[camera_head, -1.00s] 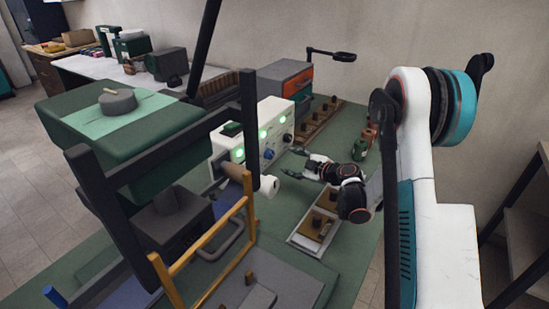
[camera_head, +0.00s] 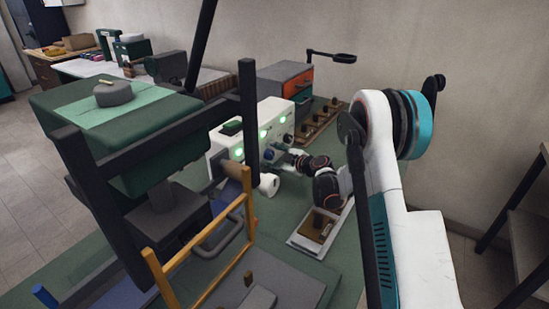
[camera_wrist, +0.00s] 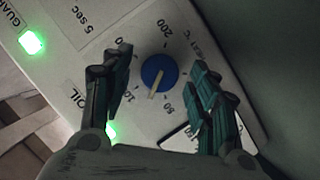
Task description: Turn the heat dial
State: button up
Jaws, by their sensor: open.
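The heat dial (camera_wrist: 157,74) is a round blue knob with a pale pointer, on a white panel with numbers around it. In the wrist view it lies between the fingertips of my gripper (camera_wrist: 162,72), which is open with one finger on each side. The pointer is aimed toward the lower part of the picture. I cannot tell whether the fingers touch the knob. In the head view my gripper (camera_head: 279,155) is at the front of the white control box (camera_head: 222,143), and the dial is hard to make out there.
Green lights (camera_wrist: 31,42) glow on the panel. A yellow frame (camera_head: 206,237) and dark posts stand left of my arm. An orange-fronted cabinet (camera_head: 297,88) stands behind the box.

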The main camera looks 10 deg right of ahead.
jog(key=c, duration=1.1)
jog(key=shift+o, duration=0.2)
jog(key=shift+d+r+m+g+y, duration=0.15)
jog(key=shift+m+g+y, duration=0.15)
jog(key=shift+m+g, duration=0.55)
jog(key=shift+w+m+g+y, duration=0.15)
jog(key=shift+m+g+y, duration=0.35)
jog(key=shift+m, duration=0.65)
jog(key=o, duration=1.1)
jog(key=shift+c, duration=0.2)
